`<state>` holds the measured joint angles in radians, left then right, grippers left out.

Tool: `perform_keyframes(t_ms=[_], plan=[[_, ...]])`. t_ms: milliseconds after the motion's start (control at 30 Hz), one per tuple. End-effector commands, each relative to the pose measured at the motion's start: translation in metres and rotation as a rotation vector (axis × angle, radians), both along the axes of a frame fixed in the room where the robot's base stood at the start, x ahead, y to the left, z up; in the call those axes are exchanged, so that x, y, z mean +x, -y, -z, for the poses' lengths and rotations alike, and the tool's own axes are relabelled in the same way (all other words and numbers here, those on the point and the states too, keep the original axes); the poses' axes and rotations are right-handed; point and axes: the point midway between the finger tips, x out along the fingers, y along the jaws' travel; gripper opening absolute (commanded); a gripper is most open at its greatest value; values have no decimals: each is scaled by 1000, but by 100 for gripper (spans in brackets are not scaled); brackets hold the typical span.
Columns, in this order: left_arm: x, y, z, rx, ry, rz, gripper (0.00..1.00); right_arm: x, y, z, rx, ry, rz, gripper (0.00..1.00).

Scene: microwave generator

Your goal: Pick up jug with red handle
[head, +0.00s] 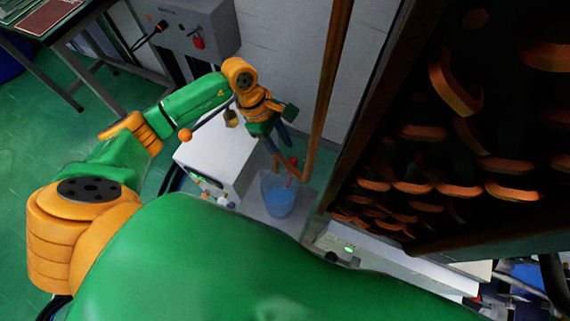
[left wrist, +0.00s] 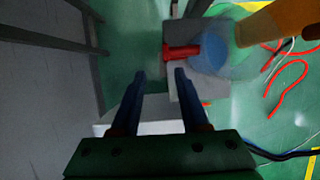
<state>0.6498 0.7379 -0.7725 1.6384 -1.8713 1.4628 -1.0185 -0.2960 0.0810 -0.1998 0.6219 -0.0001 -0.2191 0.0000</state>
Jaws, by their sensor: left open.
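The clear jug (head: 278,199) holds blue liquid and stands on a grey surface beside a white box. In the left wrist view the jug (left wrist: 209,52) is at the upper right, with its red handle (left wrist: 181,53) pointing left. My left gripper (head: 279,144) is just above the jug in the head view, its blue fingers reaching down. In the left wrist view the left gripper (left wrist: 160,74) is open and empty, with the handle beyond the fingertips and slightly to the right. My right gripper is not in view.
The white box (head: 216,155) stands left of the jug. A copper-coloured pipe (head: 331,80) runs down close beside my gripper and the jug. A dark cabinet with copper coils (head: 440,150) fills the right. Red hoses (left wrist: 288,88) lie on the green floor.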

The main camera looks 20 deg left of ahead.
Motion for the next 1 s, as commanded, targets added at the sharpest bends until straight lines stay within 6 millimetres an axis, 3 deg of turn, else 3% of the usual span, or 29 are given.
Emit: perform_keyframes(t_ms=[133,233,500,667,1000], plan=[[-7,17,19,-6,-8,-2,45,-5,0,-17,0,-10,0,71],[-7,23,38,-6,-5,-4,45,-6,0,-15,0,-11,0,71],[-6,25,45,-5,-2,-6,45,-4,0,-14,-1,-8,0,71],[-6,25,45,-5,-3,-6,2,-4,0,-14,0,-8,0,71],[-6,25,45,-6,-2,-7,0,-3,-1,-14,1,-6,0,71]])
